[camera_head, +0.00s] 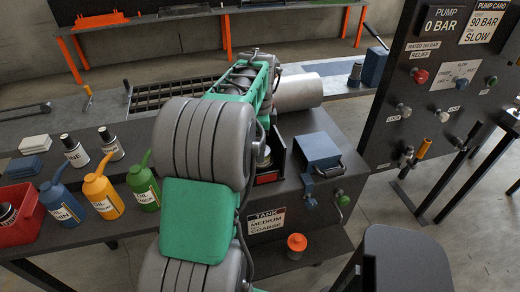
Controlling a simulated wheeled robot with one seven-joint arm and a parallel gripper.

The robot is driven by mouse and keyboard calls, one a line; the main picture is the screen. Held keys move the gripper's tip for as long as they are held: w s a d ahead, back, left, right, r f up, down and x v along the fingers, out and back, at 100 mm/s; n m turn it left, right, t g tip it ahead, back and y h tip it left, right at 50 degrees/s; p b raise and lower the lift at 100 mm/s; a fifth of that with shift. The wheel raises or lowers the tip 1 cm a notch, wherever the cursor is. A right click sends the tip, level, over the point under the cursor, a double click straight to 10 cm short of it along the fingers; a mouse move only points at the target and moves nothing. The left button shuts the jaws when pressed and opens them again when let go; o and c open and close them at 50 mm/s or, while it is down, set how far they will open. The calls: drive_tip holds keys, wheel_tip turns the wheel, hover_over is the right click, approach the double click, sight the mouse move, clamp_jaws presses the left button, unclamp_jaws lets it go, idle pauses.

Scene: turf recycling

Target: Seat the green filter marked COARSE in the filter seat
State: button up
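I cannot make out a green filter marked COARSE; my arm hides the middle of the bench. A sign (266,221) on the bench front reads TANK, MEDIUM and COARSE. Just right of my arm, a dark upright housing (281,145) with a red label at its base is partly covered; I cannot tell whether it is the filter seat. My grey and green arm reaches up across the bench. My gripper cannot be made out.
A blue box (318,150) and a pale cylinder (298,92) are right of my arm. Blue, orange (102,197) and green (145,188) bottles and a red bin (22,213) stand left. A control panel (445,90) stands right. An orange-topped object (297,243) sits low in front.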

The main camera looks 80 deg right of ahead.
wheel_tip(320, 180, up, 5)
drive_tip(key=shift+r, duration=0.2)
idle(0.5)
